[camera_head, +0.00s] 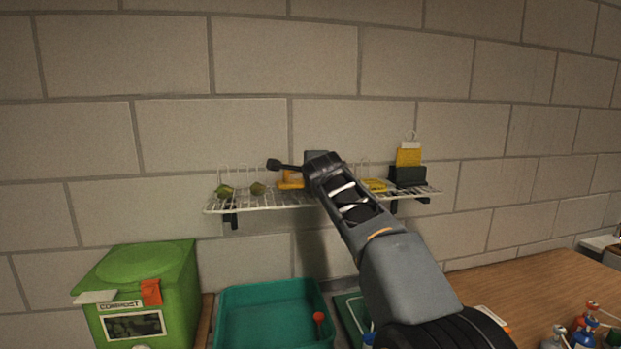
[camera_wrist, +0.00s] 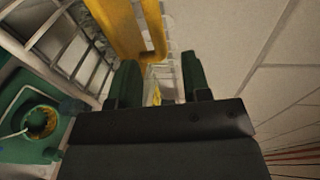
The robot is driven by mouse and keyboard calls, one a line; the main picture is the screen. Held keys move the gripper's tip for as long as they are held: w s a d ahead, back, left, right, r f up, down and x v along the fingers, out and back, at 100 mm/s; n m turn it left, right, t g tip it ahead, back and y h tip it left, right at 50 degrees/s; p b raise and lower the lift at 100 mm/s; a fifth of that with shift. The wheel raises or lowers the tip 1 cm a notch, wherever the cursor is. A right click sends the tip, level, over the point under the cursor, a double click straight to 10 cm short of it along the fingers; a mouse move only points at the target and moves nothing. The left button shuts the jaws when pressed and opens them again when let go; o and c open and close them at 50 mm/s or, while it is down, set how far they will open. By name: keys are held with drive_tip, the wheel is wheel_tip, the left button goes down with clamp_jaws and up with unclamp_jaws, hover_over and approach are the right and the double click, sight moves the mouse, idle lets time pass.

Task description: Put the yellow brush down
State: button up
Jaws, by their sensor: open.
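A yellow object (camera_head: 290,181), which looks like the brush, lies on the white wire shelf (camera_head: 265,203) just left of my gripper in the head view. In the wrist view a large yellow piece (camera_wrist: 118,28) with a slot near its end lies just beyond the left finger. I cannot tell its bristles. My gripper (camera_wrist: 160,82) is open, its two dark green fingers apart. A little yellow shows farther off between them. In the head view my gripper's fingers are mostly hidden by my wrist.
Two green round items (camera_head: 224,191) sit at the shelf's left. A yellow item (camera_head: 375,185) lies right of my arm. A yellow hooked piece (camera_head: 408,157) stands in a black holder (camera_head: 407,177). Below are a green compost bin (camera_head: 143,262) and a teal tub (camera_head: 268,290). The wall is close behind.

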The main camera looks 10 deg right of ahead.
drive_tip(key=s+b, duration=0.2)
drive_tip(key=s, duration=0.4)
drive_tip(key=s+f+n+g, duration=0.6)
drive_tip(key=s+f+n, duration=0.3)
drive_tip(key=s+f, duration=0.5)
drive_tip(key=s+f+n+g+y, duration=0.1)
drive_tip(key=s+f+n+g, duration=0.5)
drive_tip(key=s+f+n, duration=0.4)
drive_tip(key=s+f, duration=0.5)
drive_tip(key=f, duration=0.6)
drive_tip(key=shift+f+y, duration=0.3)
drive_tip(key=shift+f, duration=0.05)
drive_tip(key=shift+w+a, duration=0.1)
